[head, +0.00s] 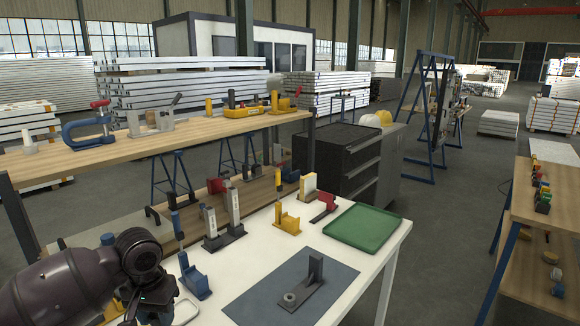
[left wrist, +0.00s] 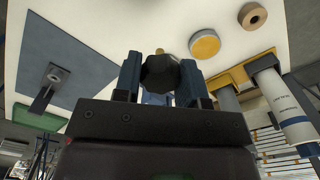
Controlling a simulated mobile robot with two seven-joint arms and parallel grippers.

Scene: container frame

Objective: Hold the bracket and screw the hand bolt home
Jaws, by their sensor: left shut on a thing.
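The grey bracket (head: 316,272) stands upright on a dark blue-grey mat (head: 255,305) on the white table, with a round boss (head: 290,298) at the near end of its base. In the left wrist view the bracket (left wrist: 42,98) lies at the left on the mat. My left gripper (left wrist: 160,76) is shut on a dark faceted knob, which looks like the hand bolt's head (left wrist: 158,70). A small brass-coloured tip shows beyond it. In the head view my left arm is at the lower left and its fingers are hard to see. My right gripper is not in view.
A green tray (head: 364,227) lies at the table's right end. Clamps and tool holders, including a yellow one (head: 287,219) and a blue one (head: 195,283), line the back and left. A yellow disc (left wrist: 204,44) and tan ring (left wrist: 252,16) lie on the table.

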